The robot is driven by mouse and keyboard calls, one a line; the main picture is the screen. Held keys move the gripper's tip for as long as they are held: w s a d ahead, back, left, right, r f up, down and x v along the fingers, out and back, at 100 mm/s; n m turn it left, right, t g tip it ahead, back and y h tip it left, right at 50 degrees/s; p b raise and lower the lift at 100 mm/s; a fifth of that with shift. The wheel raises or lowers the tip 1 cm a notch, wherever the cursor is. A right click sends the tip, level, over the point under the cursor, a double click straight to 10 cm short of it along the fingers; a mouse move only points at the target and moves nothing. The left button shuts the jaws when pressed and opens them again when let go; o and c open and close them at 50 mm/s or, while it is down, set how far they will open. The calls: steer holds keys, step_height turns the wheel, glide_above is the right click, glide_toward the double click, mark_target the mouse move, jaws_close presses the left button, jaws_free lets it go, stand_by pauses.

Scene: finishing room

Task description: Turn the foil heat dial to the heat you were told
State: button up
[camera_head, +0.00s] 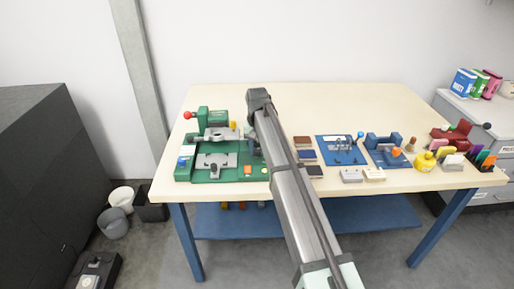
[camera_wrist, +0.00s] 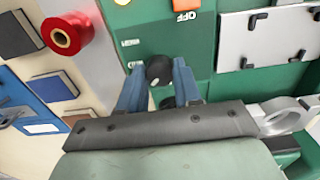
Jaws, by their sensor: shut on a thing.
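The foil machine (camera_head: 214,172) is a green unit at the left end of the table. The heat dial (camera_wrist: 159,69) is a round black knob on its green panel in the wrist view. My gripper (camera_wrist: 158,75) has its two blue fingers on either side of the knob, shut on it. Small white lettering (camera_wrist: 130,43) stands beside the dial, too small to read surely. The dial's pointer setting cannot be made out. In the head view my arm crosses the machine's right side, and the dial and fingertips cannot be made out there.
An orange switch (camera_wrist: 186,5) marked OFF sits close to the dial. A red foil spool (camera_wrist: 68,36) is on the other side. Colour blocks (camera_head: 303,156), a blue jig (camera_head: 340,150) and other tools line the front right. The back of the table is clear.

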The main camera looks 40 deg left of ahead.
mark_target(257, 150)
steer(key=o, duration=1)
steer(key=shift+o, duration=0.2)
step_height(257, 150, up, 14)
steer(key=shift+f, duration=0.1)
